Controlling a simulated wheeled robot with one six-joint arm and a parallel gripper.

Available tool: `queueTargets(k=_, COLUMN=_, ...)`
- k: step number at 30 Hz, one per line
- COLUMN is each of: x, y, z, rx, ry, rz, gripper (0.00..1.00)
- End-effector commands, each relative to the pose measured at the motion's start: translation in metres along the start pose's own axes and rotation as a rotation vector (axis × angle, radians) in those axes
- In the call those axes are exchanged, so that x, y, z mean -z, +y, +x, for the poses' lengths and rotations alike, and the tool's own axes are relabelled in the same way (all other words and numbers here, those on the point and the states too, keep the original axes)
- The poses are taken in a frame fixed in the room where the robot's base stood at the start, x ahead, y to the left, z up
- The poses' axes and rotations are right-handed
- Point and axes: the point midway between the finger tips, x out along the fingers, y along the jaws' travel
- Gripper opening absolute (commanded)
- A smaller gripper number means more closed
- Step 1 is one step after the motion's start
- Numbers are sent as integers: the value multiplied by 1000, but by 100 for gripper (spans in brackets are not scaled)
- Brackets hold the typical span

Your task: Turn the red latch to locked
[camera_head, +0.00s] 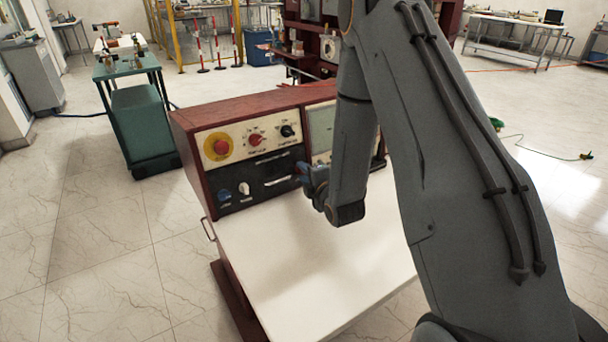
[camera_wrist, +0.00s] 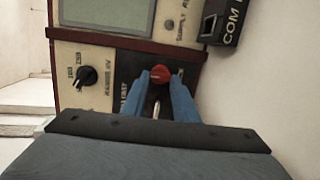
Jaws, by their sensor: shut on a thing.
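A thin metal rod shows between the fingers, below the red piece. In the head view my gripper (camera_head: 306,178) is at the front of the console (camera_head: 250,112). The latch cannot be made out there, and my arm covers part of the console.
A black rotary knob (camera_wrist: 87,76) is left of my gripper in the wrist view, and a grey-green screen (camera_wrist: 107,14) lies above. The console's white desk top (camera_head: 310,265) is bare. A green cart (camera_head: 137,118) stands behind at the left.

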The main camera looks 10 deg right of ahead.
Motion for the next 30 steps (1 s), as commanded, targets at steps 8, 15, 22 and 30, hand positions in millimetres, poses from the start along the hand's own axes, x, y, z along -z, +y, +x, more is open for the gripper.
queueTargets(k=8, x=1, y=0, z=0, rx=1, ry=3, rz=-1, gripper=28)
queueTargets(k=15, x=0, y=0, z=0, rx=1, ry=1, rz=0, gripper=34)
queueTargets(k=22, x=-1, y=0, z=-10, rx=1, ry=0, rz=1, gripper=34)
queueTargets(k=30, x=0, y=-1, z=-54, rx=2, ry=0, rz=2, gripper=34)
